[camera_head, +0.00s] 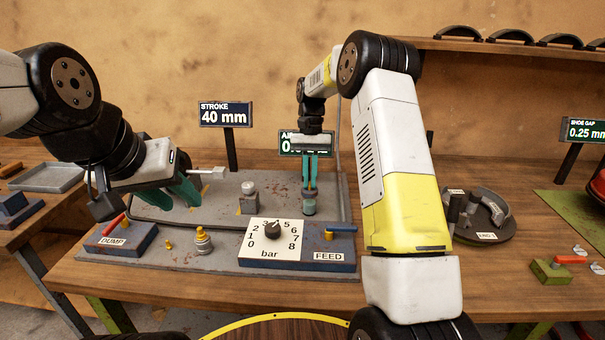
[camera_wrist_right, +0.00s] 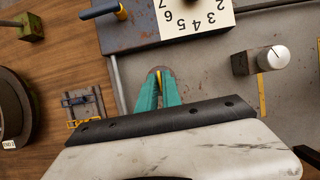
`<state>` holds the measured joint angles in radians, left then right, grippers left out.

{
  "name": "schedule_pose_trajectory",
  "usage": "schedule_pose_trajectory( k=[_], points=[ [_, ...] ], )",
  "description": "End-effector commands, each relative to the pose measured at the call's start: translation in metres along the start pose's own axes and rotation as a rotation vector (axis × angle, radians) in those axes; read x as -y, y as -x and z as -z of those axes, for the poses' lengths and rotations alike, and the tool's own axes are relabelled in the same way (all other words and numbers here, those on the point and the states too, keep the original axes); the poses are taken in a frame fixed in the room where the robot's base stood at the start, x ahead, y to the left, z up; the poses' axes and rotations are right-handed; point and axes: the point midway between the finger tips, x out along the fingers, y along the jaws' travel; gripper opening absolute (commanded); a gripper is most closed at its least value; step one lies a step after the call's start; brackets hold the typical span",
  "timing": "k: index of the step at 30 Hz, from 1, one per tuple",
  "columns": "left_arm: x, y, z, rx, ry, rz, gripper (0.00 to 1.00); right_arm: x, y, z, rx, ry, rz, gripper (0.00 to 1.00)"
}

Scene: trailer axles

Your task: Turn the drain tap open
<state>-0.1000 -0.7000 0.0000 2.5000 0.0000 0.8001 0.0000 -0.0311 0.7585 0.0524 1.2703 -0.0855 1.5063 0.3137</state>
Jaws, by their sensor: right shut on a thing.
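My right gripper (camera_head: 309,192) points straight down with its teal fingers closed on the top of a small round grey-green fitting (camera_head: 308,208), which I take to be the drain tap; no label on it shows. In the right wrist view the fingertips (camera_wrist_right: 159,82) meet at this fitting (camera_wrist_right: 154,71), with a yellow sliver between them. The fingers hide much of it, so how far it is turned cannot be told. My left gripper (camera_head: 187,193) hangs above the grey plate at the left; its fingers overlap, so its opening is unclear.
A DUMP valve block (camera_head: 122,240) with a red handle stands at the left front. The bar dial (camera_head: 272,240) and FEED block (camera_head: 335,250) stand just in front of my right gripper. A knobbed post (camera_head: 249,200) is to its left.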

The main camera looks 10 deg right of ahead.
Motion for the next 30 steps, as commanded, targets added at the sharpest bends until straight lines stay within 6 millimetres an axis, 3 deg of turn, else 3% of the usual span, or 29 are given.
schedule_pose_trajectory(
  k=[3, 4, 6, 17, 30],
  points=[
    [0.000, 0.000, 0.000, 0.000, 0.000, 0.000, 0.36, 0.000, 0.002, 0.001, -0.005, -0.001, 0.001, 0.00],
    [0.000, 0.000, 0.000, 0.000, 0.000, 0.000, 0.36, 0.000, 0.002, 0.001, -0.005, -0.001, 0.002, 0.15],
    [0.000, 0.000, 0.000, 0.000, 0.000, 0.000, 0.36, 0.000, 0.001, 0.001, -0.004, -0.001, 0.001, 0.26],
    [0.000, 0.000, 0.000, 0.000, 0.000, 0.000, 0.36, 0.000, 0.004, 0.001, -0.002, -0.001, 0.001, 0.26],
    [0.000, 0.000, 0.000, 0.000, 0.000, 0.000, 0.36, 0.000, 0.069, 0.001, -0.004, -0.001, 0.001, 0.26]
  ],
)
